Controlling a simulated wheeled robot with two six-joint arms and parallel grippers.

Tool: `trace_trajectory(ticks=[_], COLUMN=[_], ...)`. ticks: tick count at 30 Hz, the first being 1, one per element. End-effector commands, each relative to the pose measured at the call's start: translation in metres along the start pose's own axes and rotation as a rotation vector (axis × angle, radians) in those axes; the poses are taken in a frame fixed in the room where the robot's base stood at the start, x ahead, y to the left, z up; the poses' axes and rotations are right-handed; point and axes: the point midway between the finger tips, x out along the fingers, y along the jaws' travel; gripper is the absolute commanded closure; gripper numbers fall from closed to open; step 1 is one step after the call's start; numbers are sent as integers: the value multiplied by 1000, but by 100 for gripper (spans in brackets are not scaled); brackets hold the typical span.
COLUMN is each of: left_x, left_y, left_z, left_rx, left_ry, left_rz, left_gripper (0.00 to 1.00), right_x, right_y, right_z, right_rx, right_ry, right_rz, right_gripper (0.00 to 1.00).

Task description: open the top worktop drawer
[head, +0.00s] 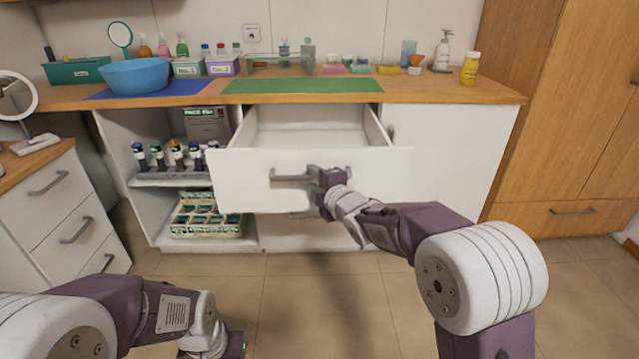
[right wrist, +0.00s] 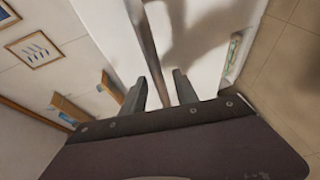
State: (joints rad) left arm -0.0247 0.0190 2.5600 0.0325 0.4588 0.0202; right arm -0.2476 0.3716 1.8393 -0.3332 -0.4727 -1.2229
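The top worktop drawer (head: 310,180) is pulled well out from under the worktop, and its empty inside shows. Its grey bar handle (head: 290,178) is on the white front. My right gripper (head: 316,180) is at the right part of this handle. In the right wrist view, the handle (right wrist: 148,45) runs between the two fingers of my right gripper (right wrist: 160,88). The fingers stand apart, with a gap showing beside the bar. My left gripper (head: 236,345) is low at the bottom edge, away from the drawer; its fingers cannot be made out.
The worktop (head: 420,92) holds a blue bowl (head: 135,75), bins, bottles and a green mat (head: 303,85). Left of the drawer is an open shelf (head: 172,180) with several bottles. A side drawer cabinet (head: 60,205) stands at left. The floor in front is clear.

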Motion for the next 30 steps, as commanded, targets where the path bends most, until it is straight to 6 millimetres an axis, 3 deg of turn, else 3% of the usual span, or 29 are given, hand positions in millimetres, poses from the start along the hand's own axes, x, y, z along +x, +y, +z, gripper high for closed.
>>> trace_trajectory(ticks=[6, 12, 23, 26, 28, 30], left_x=[-10, -15, -15, -15, -15, -15], left_y=[0, 0, 0, 0, 0, 0], left_z=[-1, -2, -2, -2, -2, -2], left_rx=[0, 0, 0, 0, 0, 0], left_ry=[0, 0, 0, 0, 0, 0], left_rz=[0, 0, 0, 0, 0, 0], left_gripper=[64, 64, 64, 64, 64, 64], right_x=[-45, -73, -78, -88, -105, -131], right_y=[3, 1, 0, 5, -27, -78], right_z=[0, 0, 2, 27, 55, 80], right_rx=[-1, -1, 0, 12, 97, 300], right_ry=[-1, -1, -3, -55, -145, -264], right_rz=[1, 0, 0, 11, -78, -224], right_gripper=[64, 64, 64, 64, 64, 64])
